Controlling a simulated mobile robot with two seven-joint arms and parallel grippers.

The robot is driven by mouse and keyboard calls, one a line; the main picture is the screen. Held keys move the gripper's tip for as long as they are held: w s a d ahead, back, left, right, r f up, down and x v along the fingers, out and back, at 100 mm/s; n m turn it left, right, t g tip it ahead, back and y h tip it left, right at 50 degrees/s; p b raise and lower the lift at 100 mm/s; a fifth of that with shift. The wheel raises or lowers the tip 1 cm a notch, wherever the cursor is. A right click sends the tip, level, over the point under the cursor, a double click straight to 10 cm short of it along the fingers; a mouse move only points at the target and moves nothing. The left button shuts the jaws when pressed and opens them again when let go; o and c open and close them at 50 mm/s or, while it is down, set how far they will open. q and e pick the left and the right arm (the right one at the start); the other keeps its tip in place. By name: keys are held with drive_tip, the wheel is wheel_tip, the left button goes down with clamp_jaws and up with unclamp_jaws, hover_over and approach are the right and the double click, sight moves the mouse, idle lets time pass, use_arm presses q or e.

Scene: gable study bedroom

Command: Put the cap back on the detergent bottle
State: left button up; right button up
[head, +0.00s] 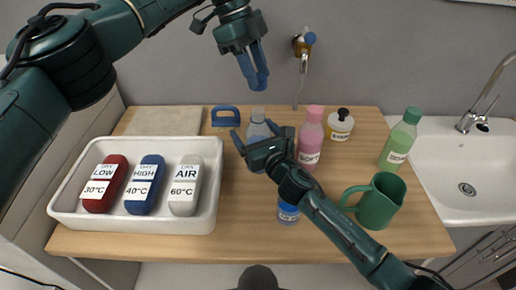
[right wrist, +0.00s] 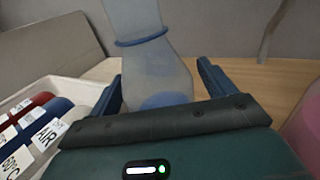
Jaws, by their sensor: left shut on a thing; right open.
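A translucent grey-blue bottle (head: 257,128) stands upright on the wooden counter left of the pink bottle; I take it for the detergent bottle. My right gripper (head: 254,136) is open, with one finger on either side of it. In the right wrist view the bottle (right wrist: 155,70), with a thin blue ring around it, shows between the spread fingers of my right gripper (right wrist: 160,76); contact cannot be told. My left gripper (head: 255,80) is shut above the bottle, its fingers pointing down. What it holds is hidden by the fingers, and no loose cap can be made out.
A white tray (head: 135,222) with three labelled packs stands left.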

drive_tip(key=shift+w+a, duration=0.1)
drive_tip(key=shift+w, duration=0.05)
drive_tip(key=c, duration=1.4)
use_arm(q)
hover_over(260, 111)
drive_tip(key=shift+w+a+f, duration=0.1)
drive_tip(key=shift+a+f, duration=0.05)
drive_tip(key=shift+f, duration=0.65)
drive_tip(key=shift+w+a+f, duration=0.1)
drive_tip(key=shift+a+f, duration=0.05)
drive_tip(key=shift+f, duration=0.7)
drive_tip(key=shift+w+a+f, duration=0.1)
drive_tip(key=shift+a+f, duration=0.05)
drive_tip(key=shift+f, duration=0.65)
use_arm(e)
drive_tip(key=shift+c, duration=0.2)
use_arm(q)
drive_tip(key=shift+f, duration=0.9)
drive_tip(key=shift+f, duration=0.55)
drive_tip(key=o, duration=0.5)
use_arm(e)
clamp_jaws()
use_arm(q)
drive_tip(key=o, duration=0.4)
